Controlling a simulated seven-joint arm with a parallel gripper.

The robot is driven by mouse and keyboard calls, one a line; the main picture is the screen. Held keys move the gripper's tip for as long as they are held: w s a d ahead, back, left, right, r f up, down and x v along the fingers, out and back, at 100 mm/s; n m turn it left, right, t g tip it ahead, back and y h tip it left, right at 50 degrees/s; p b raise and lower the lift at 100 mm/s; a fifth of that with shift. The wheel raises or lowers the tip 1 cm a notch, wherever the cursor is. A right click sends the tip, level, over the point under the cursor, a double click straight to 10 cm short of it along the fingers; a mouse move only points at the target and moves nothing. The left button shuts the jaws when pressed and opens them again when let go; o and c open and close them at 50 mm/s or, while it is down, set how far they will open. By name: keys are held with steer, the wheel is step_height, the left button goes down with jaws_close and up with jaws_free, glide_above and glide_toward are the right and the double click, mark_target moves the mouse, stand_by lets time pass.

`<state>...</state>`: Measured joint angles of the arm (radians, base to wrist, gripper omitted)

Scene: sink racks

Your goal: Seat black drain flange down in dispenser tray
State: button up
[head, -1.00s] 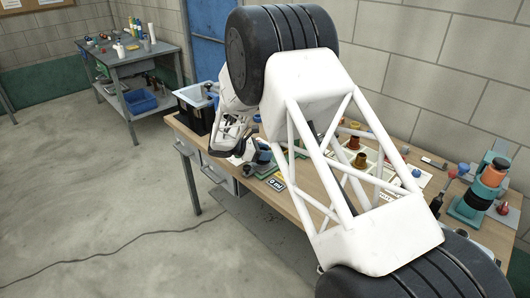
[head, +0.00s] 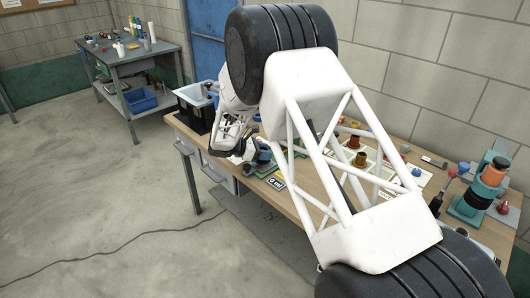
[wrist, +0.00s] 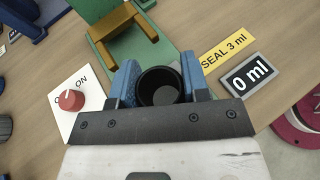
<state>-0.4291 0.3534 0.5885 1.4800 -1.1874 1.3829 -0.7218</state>
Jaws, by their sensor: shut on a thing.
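My gripper (wrist: 160,78) has two blue fingers, seen in the wrist view, shut on the black drain flange (wrist: 158,97). The flange is a round dark ring with a hollow middle, its opening facing the camera. Its underside is hidden. A green fixture (wrist: 128,48) with a brown bracket lies just beyond the fingers on the wooden bench, at upper left; I cannot tell whether it is the dispenser tray. The flange appears apart from it. In the head view my arm covers much of the bench, and the flange cannot be made out clearly.
A white plate with a red knob (wrist: 71,100) lies left of the fingers. A yellow "SEAL 3 ml" label (wrist: 228,48) and a black "0 ml" label (wrist: 249,74) lie right. A red round thing (wrist: 302,122) is at far right. A teal machine (head: 480,195) stands at the bench's right end.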

steer(key=shift+f, duration=0.7)
stand_by(0.6)
steer(key=o, duration=1.1)
steer(key=shift+a, duration=0.1)
steer(key=shift+v, duration=3.85)
steer(key=shift+r, duration=0.15)
